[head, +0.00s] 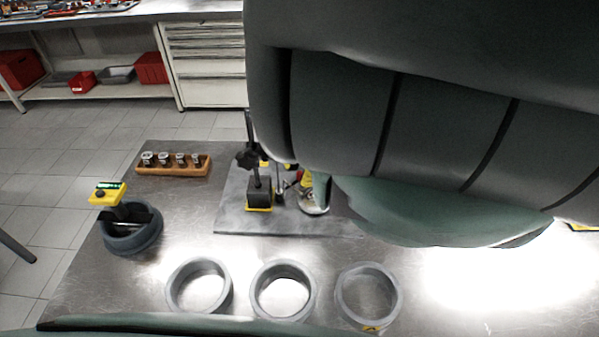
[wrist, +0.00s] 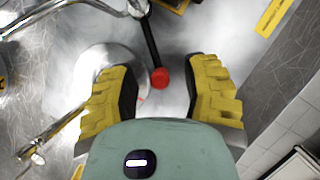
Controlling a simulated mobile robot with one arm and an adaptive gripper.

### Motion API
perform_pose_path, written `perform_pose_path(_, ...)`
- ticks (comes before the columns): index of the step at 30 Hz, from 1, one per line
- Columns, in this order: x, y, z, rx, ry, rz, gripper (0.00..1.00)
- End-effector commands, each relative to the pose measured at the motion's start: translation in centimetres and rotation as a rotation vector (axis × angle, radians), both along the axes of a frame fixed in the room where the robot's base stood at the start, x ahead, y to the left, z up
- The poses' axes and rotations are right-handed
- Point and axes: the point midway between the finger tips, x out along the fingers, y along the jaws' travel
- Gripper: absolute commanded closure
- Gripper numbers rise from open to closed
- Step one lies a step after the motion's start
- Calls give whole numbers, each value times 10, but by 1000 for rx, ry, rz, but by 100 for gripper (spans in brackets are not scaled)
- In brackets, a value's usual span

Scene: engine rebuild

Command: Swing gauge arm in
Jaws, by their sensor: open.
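In the wrist view, my gripper (wrist: 163,92) is open, its two yellow ridged fingers well apart. A thin black rod with a red knob (wrist: 160,77) reaches down between the fingers, touching neither as far as I can see. It looks like the gauge arm's handle. A shiny round metal part (wrist: 98,62) lies partly behind the left finger. In the head view, a dark stand with a block base (head: 259,193) and upright post stands on a grey plate (head: 235,215). My arm covers much of the plate's right side, and the red knob is hidden there.
Three grey rings (head: 199,287) lie along the front of the metal bench. A yellow-topped gauge (head: 107,194) sits across a dark ring (head: 132,238) at the left. A wooden block (head: 172,170) holds several small metal parts at the back. Chrome rods (wrist: 50,135) lie left of my fingers.

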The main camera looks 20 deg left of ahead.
Motion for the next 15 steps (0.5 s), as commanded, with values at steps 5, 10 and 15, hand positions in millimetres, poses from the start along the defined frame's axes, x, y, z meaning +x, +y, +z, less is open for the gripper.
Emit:
perform_pose_path(5, -1, 1, -3, 0, 0, 0, 53)
perform_pose_path(10, -1, 1, -3, 0, 0, 0, 53)
perform_pose_path(15, -1, 1, -3, 0, 0, 0, 60)
